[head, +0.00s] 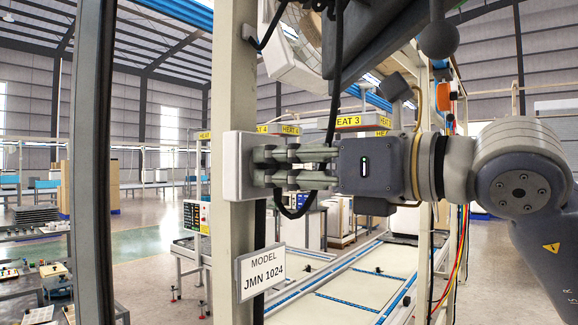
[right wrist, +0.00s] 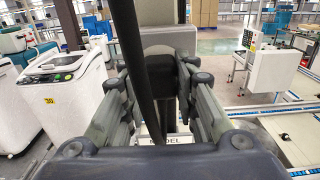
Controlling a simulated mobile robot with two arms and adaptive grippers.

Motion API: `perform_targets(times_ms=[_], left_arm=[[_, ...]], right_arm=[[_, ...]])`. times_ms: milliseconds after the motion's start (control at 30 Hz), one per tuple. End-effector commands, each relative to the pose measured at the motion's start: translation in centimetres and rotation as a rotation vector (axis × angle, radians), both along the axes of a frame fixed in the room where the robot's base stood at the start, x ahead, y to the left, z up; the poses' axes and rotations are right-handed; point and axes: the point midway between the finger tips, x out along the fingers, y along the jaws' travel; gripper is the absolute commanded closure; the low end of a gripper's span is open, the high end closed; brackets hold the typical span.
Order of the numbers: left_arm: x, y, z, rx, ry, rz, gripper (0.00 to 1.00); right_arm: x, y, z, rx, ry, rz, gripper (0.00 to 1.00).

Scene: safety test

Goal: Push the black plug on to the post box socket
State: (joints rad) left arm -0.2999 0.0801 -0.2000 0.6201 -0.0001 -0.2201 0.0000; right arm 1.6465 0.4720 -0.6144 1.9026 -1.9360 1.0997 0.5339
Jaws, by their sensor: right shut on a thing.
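The post box (head: 238,166) is a pale box fixed to the beige post (head: 232,70); it also shows in the right wrist view (right wrist: 168,40). My right gripper (head: 268,167) reaches in from the right, level with the box, its fingertips close to the box's right side. In the right wrist view its fingers (right wrist: 163,82) are shut on the black plug (right wrist: 162,68), which lies right in front of the box. The fingers mostly hide the plug in the head view. The socket is hidden, and I cannot tell how far the plug is in it. My left gripper is not in view.
A black cable (head: 334,95) hangs from above, crosses the right wrist view, and a dark loop (head: 293,207) hangs under the fingers. A "MODEL JMN 1024" sign (head: 264,272) is on the post below. A dark upright (head: 93,160) stands at left, a conveyor (head: 350,290) behind.

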Motion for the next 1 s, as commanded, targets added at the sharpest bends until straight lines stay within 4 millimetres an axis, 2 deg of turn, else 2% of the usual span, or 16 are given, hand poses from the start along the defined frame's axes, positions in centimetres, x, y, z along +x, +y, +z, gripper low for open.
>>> perform_targets(times_ms=[33, 100, 533, 667, 1000], left_arm=[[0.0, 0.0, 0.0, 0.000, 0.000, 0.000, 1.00], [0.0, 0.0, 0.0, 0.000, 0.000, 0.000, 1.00], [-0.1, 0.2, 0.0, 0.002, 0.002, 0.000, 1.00], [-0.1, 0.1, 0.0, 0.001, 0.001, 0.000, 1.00], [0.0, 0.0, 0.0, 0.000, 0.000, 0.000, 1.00]], right_arm=[[0.0, 0.0, 0.0, 0.001, -0.001, 0.000, 0.66], [0.0, 0.0, 0.0, 0.001, -0.001, 0.000, 0.50], [-0.3, -0.5, 0.0, 0.001, -0.001, -0.001, 0.49], [-1.4, -2.1, 0.1, 0.001, -0.002, -0.003, 0.49], [-5.5, -7.8, 0.0, 0.000, -0.001, -0.004, 0.49]])
